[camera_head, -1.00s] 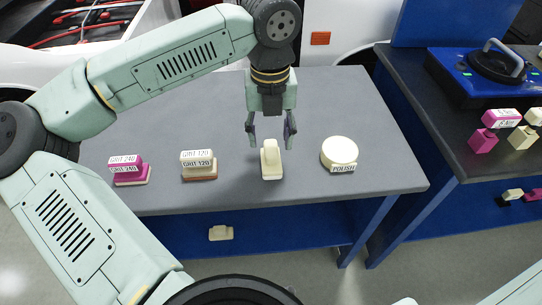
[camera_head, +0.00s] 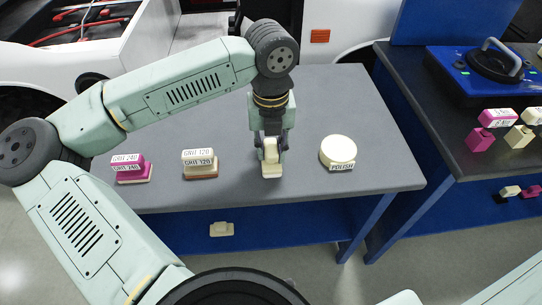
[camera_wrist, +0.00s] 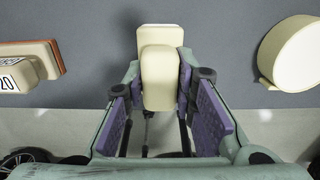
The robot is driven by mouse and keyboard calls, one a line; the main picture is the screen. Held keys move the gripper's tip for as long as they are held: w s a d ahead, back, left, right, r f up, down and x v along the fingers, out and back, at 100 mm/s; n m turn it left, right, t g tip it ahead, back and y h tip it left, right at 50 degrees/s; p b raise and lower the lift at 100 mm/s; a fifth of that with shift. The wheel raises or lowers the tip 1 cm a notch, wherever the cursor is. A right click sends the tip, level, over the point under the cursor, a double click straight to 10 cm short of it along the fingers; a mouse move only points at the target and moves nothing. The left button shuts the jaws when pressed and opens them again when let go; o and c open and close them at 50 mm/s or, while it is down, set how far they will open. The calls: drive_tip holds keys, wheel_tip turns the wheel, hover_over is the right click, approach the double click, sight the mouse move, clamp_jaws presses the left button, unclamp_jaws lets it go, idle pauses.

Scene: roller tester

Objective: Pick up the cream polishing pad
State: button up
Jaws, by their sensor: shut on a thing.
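A cream block with a raised rounded handle (camera_head: 271,152) stands on the grey table, near the middle of its front edge. My gripper (camera_head: 271,146) points down over it and is shut on the handle. In the wrist view the block (camera_wrist: 160,75) sits between the purple finger pads of my gripper (camera_wrist: 168,100). Its base appears to be still on the table. A round cream pad labelled POLISH (camera_head: 338,151) lies to the right, apart from my gripper. It also shows at the right of the wrist view (camera_wrist: 300,55).
A tan GRIT 120 block (camera_head: 199,163) and a magenta GRIT 240 block (camera_head: 131,168) stand to the left on the grey table (camera_head: 330,100). A cream piece (camera_head: 221,229) sits below the table. A dark bench at right holds a blue machine (camera_head: 480,80) and small blocks.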

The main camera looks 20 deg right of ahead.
sight(271, 145)
clamp_jaws()
drive_tip(key=shift+r, duration=0.5)
wheel_tip(271, 145, up, 2)
drive_tip(key=shift+w+r+b, duration=0.1)
drive_tip(key=shift+b, duration=0.6)
drive_tip(key=s+a+r+b, duration=0.1)
drive_tip(key=s+a, duration=0.3)
drive_tip(key=s, duration=0.2)
drive_tip(key=s+a+r+b, duration=0.1)
drive_tip(key=s+a+b, duration=0.1)
drive_tip(key=s+a, duration=0.3)
drive_tip(key=shift+s, duration=1.25)
drive_tip(key=shift+o, duration=0.5)
unclamp_jaws()
drive_tip(key=c, duration=0.5)
